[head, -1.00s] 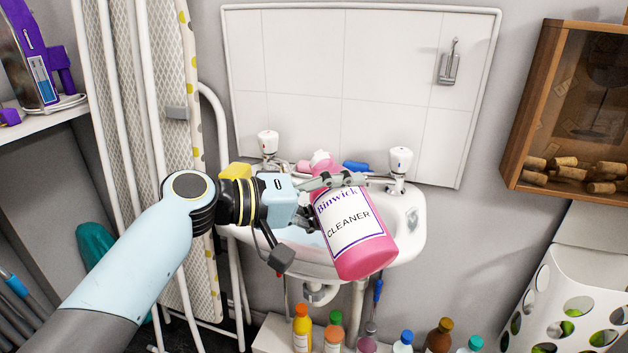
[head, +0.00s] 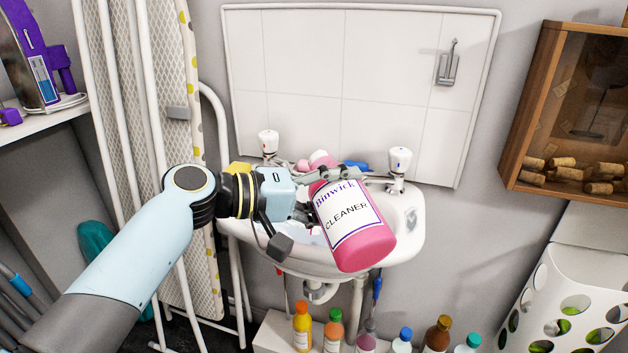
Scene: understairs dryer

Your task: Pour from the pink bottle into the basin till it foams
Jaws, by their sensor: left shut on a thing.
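The pink bottle (head: 357,243), labelled "Binwick CLEANER", is held over the white basin (head: 408,222). It is tilted, with its base toward me and lower right and its neck toward the back and upper left. My left gripper (head: 318,203) is shut on it around the upper body, one finger lying across the shoulder. The bottle and gripper hide much of the bowl, so I cannot tell whether there is foam or a stream from the mouth. My right gripper is not in view.
Two taps stand on the basin's back edge, the left one (head: 268,142) and the right one (head: 399,160). Several small bottles (head: 333,330) stand below. An ironing board (head: 195,220) leans at the left. A wooden cork case (head: 560,110) hangs at the right.

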